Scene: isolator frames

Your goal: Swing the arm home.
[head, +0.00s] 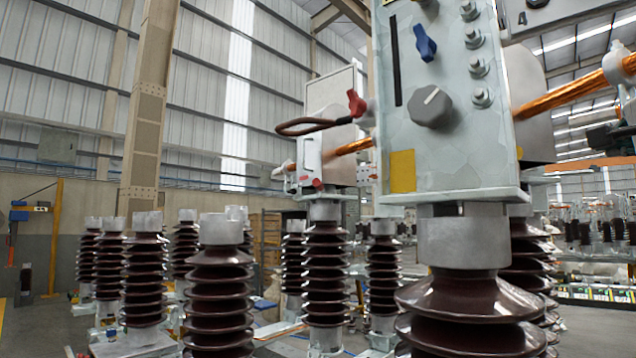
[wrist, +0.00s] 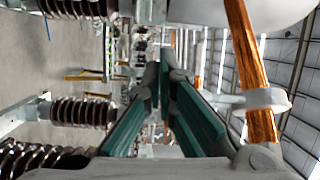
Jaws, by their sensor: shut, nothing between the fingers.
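My gripper (wrist: 160,85) shows in the wrist view, its two green-padded fingers closing together toward their tips. It is shut and nothing shows between the fingers. The wrist picture is turned on its side, with the floor at left and the wall and roof at right. A copper bar (wrist: 250,70) with a grey clamp ring runs along the right of the fingers, apart from them. Ribbed brown insulators (wrist: 85,112) stand to their left. The gripper is not in the head view.
In the head view a metal control box (head: 450,110) with a blue lever and a grey knob stands close on a large brown insulator (head: 470,315). A red-handled lever (head: 356,103) juts out left of it. Several insulators (head: 145,275) fill the lower left. A steel column (head: 148,120) rises behind.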

